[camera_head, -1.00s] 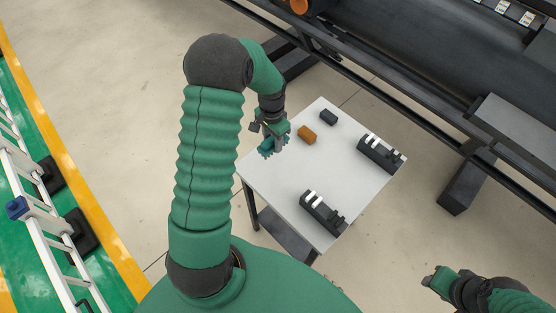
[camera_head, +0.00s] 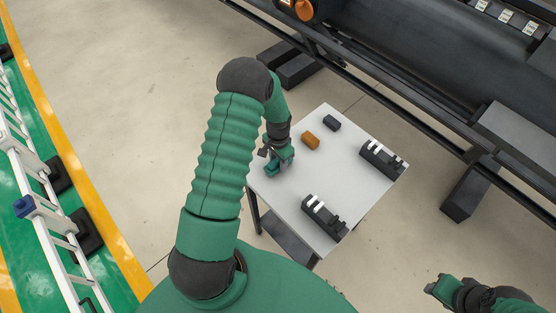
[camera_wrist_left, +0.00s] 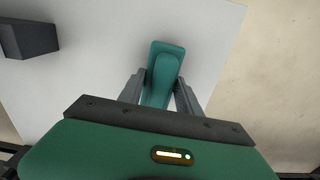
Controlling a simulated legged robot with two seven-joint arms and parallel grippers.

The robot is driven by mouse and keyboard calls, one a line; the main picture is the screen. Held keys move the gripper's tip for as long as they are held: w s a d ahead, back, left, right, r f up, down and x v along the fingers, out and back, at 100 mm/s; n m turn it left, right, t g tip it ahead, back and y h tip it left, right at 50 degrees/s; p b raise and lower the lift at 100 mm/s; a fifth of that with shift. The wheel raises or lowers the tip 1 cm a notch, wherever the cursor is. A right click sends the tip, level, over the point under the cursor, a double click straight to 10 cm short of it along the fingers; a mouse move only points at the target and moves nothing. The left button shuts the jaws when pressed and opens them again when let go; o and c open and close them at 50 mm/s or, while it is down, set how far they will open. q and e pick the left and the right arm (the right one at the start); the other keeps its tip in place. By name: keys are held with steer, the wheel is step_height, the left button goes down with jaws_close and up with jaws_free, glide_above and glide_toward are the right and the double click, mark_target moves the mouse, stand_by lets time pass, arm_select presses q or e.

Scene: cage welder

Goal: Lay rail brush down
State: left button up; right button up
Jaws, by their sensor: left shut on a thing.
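My left gripper (camera_head: 276,161) is shut on a teal block-shaped piece, which I take as the rail brush (camera_head: 271,168). It is over the left part of the white table (camera_head: 290,190). In the left wrist view the brush (camera_wrist_left: 165,62) lies lengthwise between the two fingers, its rounded end pointing away from me above the white surface. I cannot tell whether it touches the tabletop. My right gripper (camera_head: 432,290) is at the lower right, away from the table, and its jaws are too small to read.
An orange block (camera_head: 310,141) and a dark block (camera_head: 331,122) sit toward the table's back. Two black holders with white pieces stand at the right (camera_head: 382,158) and the front (camera_head: 325,216). The table's middle is clear. A dark machine frame (camera_head: 400,112) runs behind.

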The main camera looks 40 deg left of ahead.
arm_select(q)
steer(key=shift+d, duration=0.2)
steer(key=shift+s+a+f+b, duration=0.1)
steer(key=shift+f+b, duration=0.15)
steer(key=shift+b, duration=0.1)
steer(key=o, duration=1.2)
steer(key=shift+a, duration=0.15)
steer(key=shift+r, duration=0.1)
